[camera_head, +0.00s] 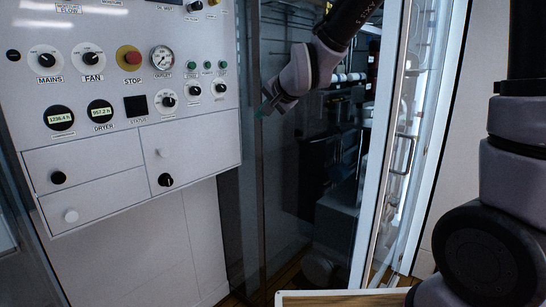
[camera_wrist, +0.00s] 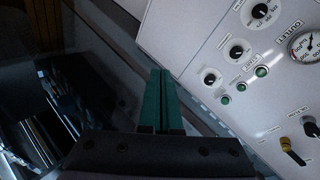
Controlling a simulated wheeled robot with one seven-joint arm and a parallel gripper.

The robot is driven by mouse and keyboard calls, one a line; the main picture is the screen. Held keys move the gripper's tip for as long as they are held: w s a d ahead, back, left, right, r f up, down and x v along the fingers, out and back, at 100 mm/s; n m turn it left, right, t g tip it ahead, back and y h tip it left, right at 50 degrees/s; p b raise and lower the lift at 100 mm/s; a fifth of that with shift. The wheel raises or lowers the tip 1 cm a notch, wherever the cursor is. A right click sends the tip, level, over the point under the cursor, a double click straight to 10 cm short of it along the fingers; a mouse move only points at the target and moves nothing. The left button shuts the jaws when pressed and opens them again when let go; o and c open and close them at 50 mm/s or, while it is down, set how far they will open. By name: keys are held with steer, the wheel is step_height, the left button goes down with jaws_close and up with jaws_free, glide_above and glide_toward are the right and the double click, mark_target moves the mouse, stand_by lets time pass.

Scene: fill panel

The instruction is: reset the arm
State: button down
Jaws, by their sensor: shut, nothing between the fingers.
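My gripper (camera_head: 263,108) is in the upper middle of the head view, just right of the white control panel (camera_head: 110,100) and in front of the dark glass. Its tip is small there. In the wrist view the two green fingers of my gripper (camera_wrist: 161,72) lie side by side, shut, with nothing held. The panel also shows in the wrist view (camera_wrist: 190,40), to the right of the fingers. The fingers look apart from its knobs.
A glass door with a white frame (camera_head: 382,140) and a metal handle (camera_head: 403,153) stands right of my gripper. A wooden-topped surface with a pale edge (camera_head: 340,299) is at the bottom. The panel carries several knobs and a red stop button (camera_head: 131,58).

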steer(key=s+d+r+h, duration=0.2)
steer(key=s+d, duration=0.1)
steer(key=d, duration=0.5)
steer(key=s+d+r+h, duration=0.1)
steer(key=s+d+r, duration=0.15)
steer(key=d, duration=0.55)
steer(key=s+d+r+n+g+h, duration=0.1)
steer(key=s+d+g, duration=0.1)
steer(key=s+d, duration=0.9)
steer(key=s, duration=0.2)
steer(key=shift+s+d+r, duration=0.2)
steer(key=shift+s+d, duration=0.05)
steer(key=shift+s, duration=0.1)
steer(key=shift+d+g, duration=0.3)
steer(key=shift+d, duration=0.05)
